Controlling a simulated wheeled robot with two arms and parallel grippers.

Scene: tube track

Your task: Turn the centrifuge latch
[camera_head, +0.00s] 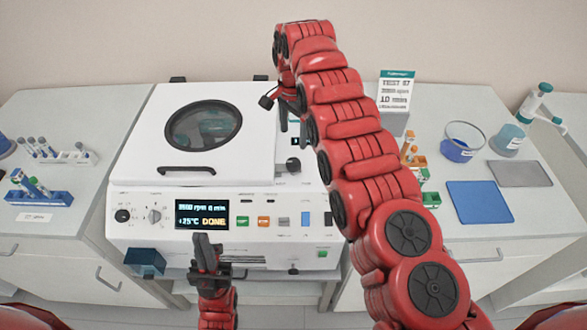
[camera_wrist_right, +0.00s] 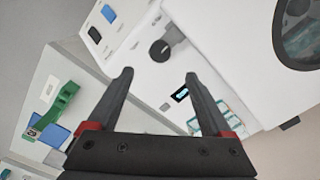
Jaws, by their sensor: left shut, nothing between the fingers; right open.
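The white centrifuge (camera_head: 133,178) has its lid (camera_head: 240,110) down, with a round dark window and a black front handle. A black knob (camera_head: 292,165), which looks like the latch, sits right of the lid; it also shows in the right wrist view (camera_wrist_right: 160,50). My right gripper (camera_head: 292,122) is open and empty above the machine's right side. In the right wrist view, its fingertips (camera_wrist_right: 159,75) frame the space just short of the knob; contact is not visible. My left gripper (camera_head: 205,243) is shut and empty in front of the control panel.
The panel screen (camera_head: 201,214) reads "DONE". Tube racks (camera_head: 40,194) stand at the left. A sign (camera_head: 396,100), a glass bowl (camera_head: 463,141), a bottle (camera_head: 508,139) and a blue mat (camera_head: 480,201) are at the right. My right arm covers part of the machine's right side.

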